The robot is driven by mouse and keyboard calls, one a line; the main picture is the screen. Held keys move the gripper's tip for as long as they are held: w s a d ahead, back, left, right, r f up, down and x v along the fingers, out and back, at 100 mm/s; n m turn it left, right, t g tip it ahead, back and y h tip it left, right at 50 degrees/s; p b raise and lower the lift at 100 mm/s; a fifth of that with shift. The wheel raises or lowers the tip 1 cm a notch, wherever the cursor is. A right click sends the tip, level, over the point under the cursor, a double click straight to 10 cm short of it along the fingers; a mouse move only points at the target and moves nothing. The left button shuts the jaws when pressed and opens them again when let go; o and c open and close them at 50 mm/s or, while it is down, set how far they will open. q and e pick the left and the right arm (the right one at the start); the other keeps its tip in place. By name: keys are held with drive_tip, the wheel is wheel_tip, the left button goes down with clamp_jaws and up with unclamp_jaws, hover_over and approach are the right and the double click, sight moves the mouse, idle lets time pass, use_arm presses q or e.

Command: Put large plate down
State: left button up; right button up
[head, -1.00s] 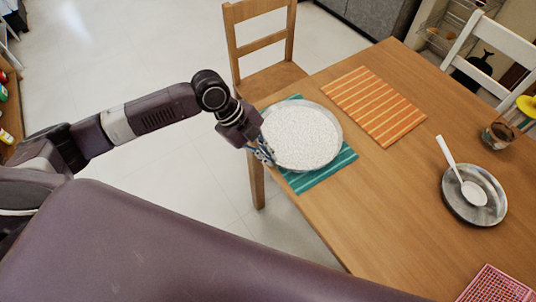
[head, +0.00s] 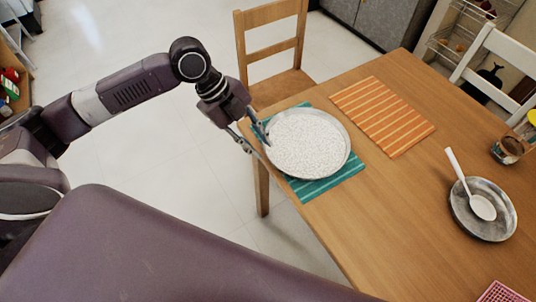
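The large plate (head: 308,143) is round, with a speckled white face and a grey rim. It lies on the teal striped placemat (head: 330,187) near the left edge of the table. My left gripper (head: 254,140) is at the plate's left rim with its fingers spread apart. One finger is close to the rim, and I cannot tell whether it touches. The other finger hangs outside the table edge. My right gripper is not in view.
The wooden table (head: 400,200) also holds an orange striped placemat (head: 382,115), a grey plate (head: 484,228) with a white spoon (head: 481,207), and a glass (head: 507,149). A wooden chair (head: 275,85) stands behind the left edge. The table's front middle is clear.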

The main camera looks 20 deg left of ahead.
use_arm(q)
drive_tip(key=shift+v, duration=1.45)
drive_tip(key=shift+d+f, duration=0.1)
